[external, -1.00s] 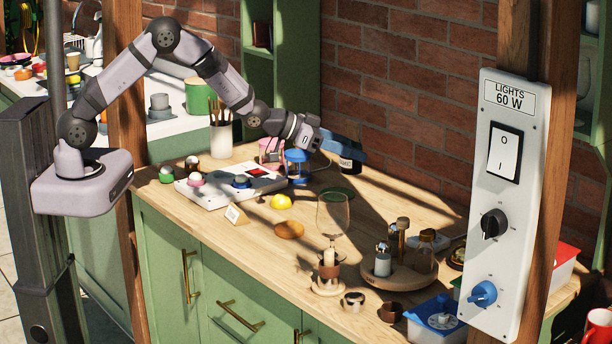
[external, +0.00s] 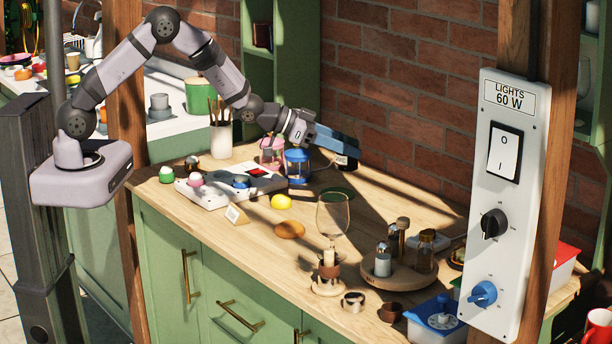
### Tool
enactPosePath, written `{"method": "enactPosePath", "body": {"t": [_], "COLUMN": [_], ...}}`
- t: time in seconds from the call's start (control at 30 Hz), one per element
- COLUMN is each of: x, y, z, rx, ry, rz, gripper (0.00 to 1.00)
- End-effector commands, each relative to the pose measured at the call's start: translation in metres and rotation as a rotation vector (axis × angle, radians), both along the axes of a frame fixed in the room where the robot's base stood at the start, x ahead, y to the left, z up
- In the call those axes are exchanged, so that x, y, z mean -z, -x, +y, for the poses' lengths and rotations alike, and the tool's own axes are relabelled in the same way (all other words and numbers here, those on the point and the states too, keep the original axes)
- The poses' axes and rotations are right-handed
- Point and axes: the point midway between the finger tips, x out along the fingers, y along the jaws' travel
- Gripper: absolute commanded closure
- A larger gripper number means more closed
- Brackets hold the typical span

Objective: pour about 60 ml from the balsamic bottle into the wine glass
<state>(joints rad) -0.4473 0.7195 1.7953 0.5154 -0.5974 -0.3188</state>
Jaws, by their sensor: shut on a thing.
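My gripper (external: 337,143), with blue fingers, is above the far part of the wooden counter, near the brick wall. It is shut on a dark bottle with a pale label (external: 346,162), which I take to be the balsamic bottle. Only a small part of the bottle shows below the fingers; the rest is hidden, so I cannot tell its tilt. The clear wine glass (external: 333,214) stands upright on the counter, nearer the camera than the gripper and lower in the picture. Its foot is partly hidden behind a small candle stand (external: 328,274). I cannot make out any liquid in the glass.
A blue-lidded jar (external: 297,165) and a pink jar (external: 271,152) stand left of the bottle. A green disc (external: 338,193) lies behind the glass. A lemon (external: 281,202) lies to the glass's left. A round wooden tray (external: 398,284) with small bottles is at its right.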

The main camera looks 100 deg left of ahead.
Motion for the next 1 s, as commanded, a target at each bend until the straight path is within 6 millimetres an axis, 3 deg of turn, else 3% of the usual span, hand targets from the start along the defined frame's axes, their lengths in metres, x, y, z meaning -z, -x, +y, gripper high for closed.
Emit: {"method": "enactPosePath", "body": {"t": [0.27, 0.5, 0.8, 1.0], "x": [0.058, 0.102, 0.115, 0.109], "y": [0.043, 0.11, 0.201, 0.241], "z": [-0.059, -0.142, -0.237, -0.273], "rx": [0.247, 0.558, 0.879, 0.996], "ry": [0.007, 0.009, 0.005, 0.003], "rz": [0.005, 0.003, -0.001, -0.003], "gripper": [0.86, 0.86, 0.86, 0.86]}}
